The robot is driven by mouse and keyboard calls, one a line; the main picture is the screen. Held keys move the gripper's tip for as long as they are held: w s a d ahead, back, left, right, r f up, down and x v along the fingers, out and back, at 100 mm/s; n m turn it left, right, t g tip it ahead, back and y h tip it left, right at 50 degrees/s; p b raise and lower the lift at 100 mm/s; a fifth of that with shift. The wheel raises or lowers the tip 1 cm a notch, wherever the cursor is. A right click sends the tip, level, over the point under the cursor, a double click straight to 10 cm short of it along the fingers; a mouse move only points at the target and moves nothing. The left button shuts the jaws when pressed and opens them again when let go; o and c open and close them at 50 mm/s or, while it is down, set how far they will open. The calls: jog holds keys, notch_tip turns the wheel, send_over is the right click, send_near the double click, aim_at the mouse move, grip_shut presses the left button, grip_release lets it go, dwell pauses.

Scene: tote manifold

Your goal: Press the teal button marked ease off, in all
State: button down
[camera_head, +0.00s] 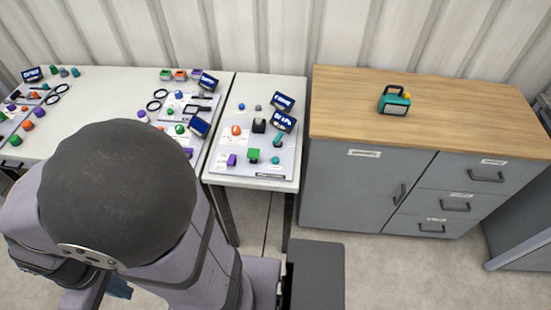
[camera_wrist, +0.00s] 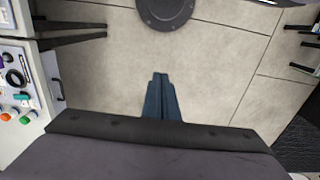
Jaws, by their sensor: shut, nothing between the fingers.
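Several small teal controls show in the camera_head view, and their markings are too small to read, so I cannot tell which is marked ease off. A round teal button (camera_head: 275,160) sits at the lower right of the panel (camera_head: 228,168) on the narrow white table. A longer teal control (camera_head: 278,142) sits just above it. Another teal button (camera_head: 76,72) is at the back left of the long table. My gripper (camera_wrist: 160,78) is shut and empty, over bare floor in the camera_wrist view, well apart from the panel at its left edge.
My arm hides part of the long table.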

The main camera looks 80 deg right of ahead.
jog(key=s+d+f+m+y+b, duration=0.1)
jog(key=s+d+f+m+b, duration=0.1)
jog(key=s+d+f+m, duration=0.45)
jog(key=s+d+f+m+t+b, duration=0.15)
jog(key=d+f+m, duration=0.35)
jog(key=d, duration=0.5)
jog(key=s+d+f+m+y+b, duration=0.1)
jog(key=s+d+f+m, duration=0.3)
jog(key=d+m, duration=0.35)
jog(key=s+d+m+h, duration=0.1)
jog(key=d+m+h, duration=0.1)
jog(key=d, duration=0.5)
jog(key=s+d+m+h, duration=0.1)
jog(key=d+m+h, duration=0.1)
jog(key=d, duration=0.5)
jog(key=s+d+m+h, duration=0.1)
jog(key=d+m+h, duration=0.1)
jog(key=d, duration=0.6)
jog(key=shift+s+d+m+g+h, duration=0.1)
jog(key=shift+s+m+g+h, duration=0.25)
jog(key=shift+m, duration=0.45)
jog(key=s+d+r+m+g+h, duration=0.3)
jog(key=s+d+r+m+g, duration=0.1)
jog(key=s, duration=0.5)
jog(key=d+r+m, duration=0.1)
jog(key=d+r, duration=0.1)
jog(key=d, duration=0.1)
jog(key=shift+s+d+r+g+h, duration=0.15)
jog(key=shift+d+r+g+h, duration=0.05)
jog(key=shift+d+g+h, duration=0.15)
